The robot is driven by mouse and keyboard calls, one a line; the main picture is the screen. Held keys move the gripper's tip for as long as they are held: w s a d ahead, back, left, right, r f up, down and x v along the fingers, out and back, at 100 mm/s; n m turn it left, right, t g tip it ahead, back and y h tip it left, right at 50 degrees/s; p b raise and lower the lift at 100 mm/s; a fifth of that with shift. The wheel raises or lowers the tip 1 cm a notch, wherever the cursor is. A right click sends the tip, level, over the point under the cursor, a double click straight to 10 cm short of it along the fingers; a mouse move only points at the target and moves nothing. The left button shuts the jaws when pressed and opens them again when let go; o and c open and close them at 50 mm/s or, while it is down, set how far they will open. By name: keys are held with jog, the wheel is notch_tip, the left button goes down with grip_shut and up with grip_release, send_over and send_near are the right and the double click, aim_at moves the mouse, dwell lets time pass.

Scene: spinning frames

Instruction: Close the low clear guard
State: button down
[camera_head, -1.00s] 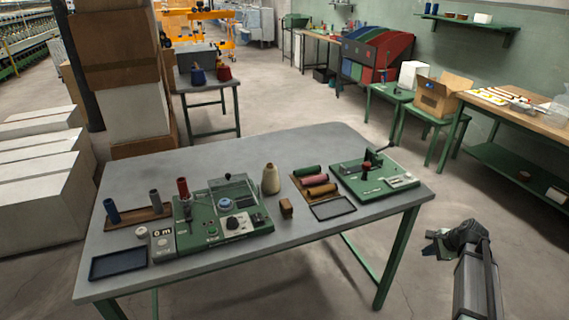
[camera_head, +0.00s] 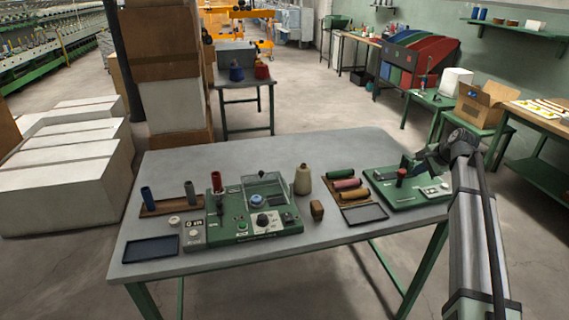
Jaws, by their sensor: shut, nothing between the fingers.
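The clear guard (camera_head: 265,184) is a see-through panel on the green machine (camera_head: 225,228) at the middle of the table. It stands raised and tilted at the back of the machine, behind a blue round part (camera_head: 257,200). My gripper (camera_head: 424,156) is at the right, above and close behind the second green device (camera_head: 405,188) at the table's right end. It is shut and empty, well apart from the guard. Its fingers are small and partly mixed with the device's dark parts, so I cannot tell whether they touch it.
A cream cone (camera_head: 303,181), a small brown block (camera_head: 317,210) and a tray of coloured spools (camera_head: 337,178) stand between the machine and my gripper. A dark tray (camera_head: 151,249) and a spool stand (camera_head: 170,207) are at the left. The table's back (camera_head: 300,145) is clear.

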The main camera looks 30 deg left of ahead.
jog(key=s+a+r+n+g, duration=0.1)
jog(key=a+n, duration=0.2)
jog(key=a, duration=0.5)
jog(key=s+a+r+n, duration=0.1)
jog(key=s+a+n, duration=0.1)
jog(key=a, duration=0.5)
notch_tip(320, 180, up, 7)
jog(key=n+h, duration=0.2)
jog(key=n, duration=1.1)
send_over(262, 180)
jog(key=w+a, duration=0.2)
jog(key=a, duration=0.1)
jog(key=shift+g, duration=0.4)
jog(key=f, duration=1)
jog(key=shift+w+a, duration=0.1)
jog(key=shift+w, duration=0.2)
jog(key=shift+s+d+f, duration=0.15)
jog(key=shift+s+d, duration=0.15)
jog(key=shift+d, duration=0.15)
jog(key=shift+d, duration=0.1)
